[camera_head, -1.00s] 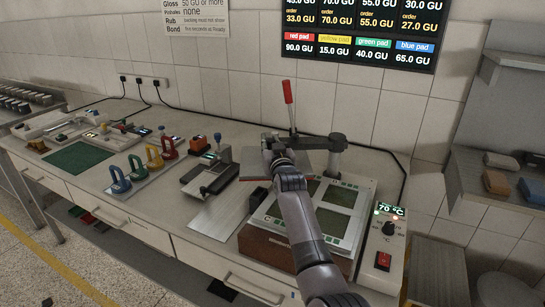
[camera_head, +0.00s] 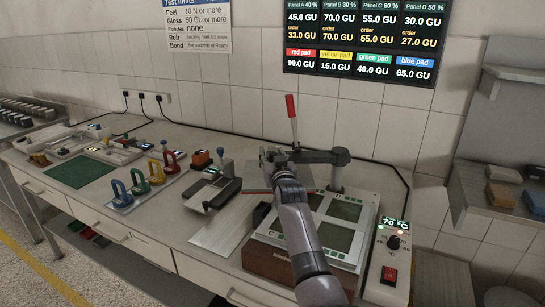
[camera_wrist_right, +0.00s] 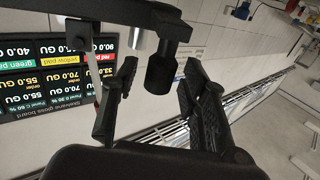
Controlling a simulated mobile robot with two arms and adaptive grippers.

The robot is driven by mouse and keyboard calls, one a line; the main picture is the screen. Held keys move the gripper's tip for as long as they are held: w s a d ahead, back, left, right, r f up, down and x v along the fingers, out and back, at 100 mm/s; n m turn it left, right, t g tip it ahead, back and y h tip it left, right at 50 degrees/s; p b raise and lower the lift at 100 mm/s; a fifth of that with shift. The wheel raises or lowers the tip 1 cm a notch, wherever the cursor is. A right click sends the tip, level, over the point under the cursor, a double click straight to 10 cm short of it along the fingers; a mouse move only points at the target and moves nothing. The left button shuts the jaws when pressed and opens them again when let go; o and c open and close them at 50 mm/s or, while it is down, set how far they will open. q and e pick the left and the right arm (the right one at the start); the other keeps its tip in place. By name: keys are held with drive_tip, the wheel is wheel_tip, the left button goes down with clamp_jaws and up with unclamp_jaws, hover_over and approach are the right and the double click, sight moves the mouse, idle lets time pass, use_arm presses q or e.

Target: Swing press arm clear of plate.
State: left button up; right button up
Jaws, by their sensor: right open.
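The press arm (camera_head: 310,156) is a dark bar running left from a post (camera_head: 337,172) at the plate's back edge. A lever with a red handle (camera_head: 291,105) stands up near its left end. The plate (camera_head: 358,236) is pale with green panels and sits on a wooden base. My right gripper (camera_head: 270,158) is at the left end of the press arm, partly hiding it. In the right wrist view, its fingers are apart on either side of a black knob (camera_wrist_right: 160,77) hanging below a dark bar (camera_wrist_right: 105,10); contact is unclear. My left gripper is out of view.
A control box (camera_head: 388,262) reading 70 °C stands right of the plate. A small dark device (camera_head: 212,190) and coloured-handled pads (camera_head: 157,172) lie to the left. A tiled wall is behind. A bare metal sheet (camera_head: 222,228) lies left of the base.

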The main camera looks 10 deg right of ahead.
wheel_tip(320, 180, up, 10)
idle(0.7)
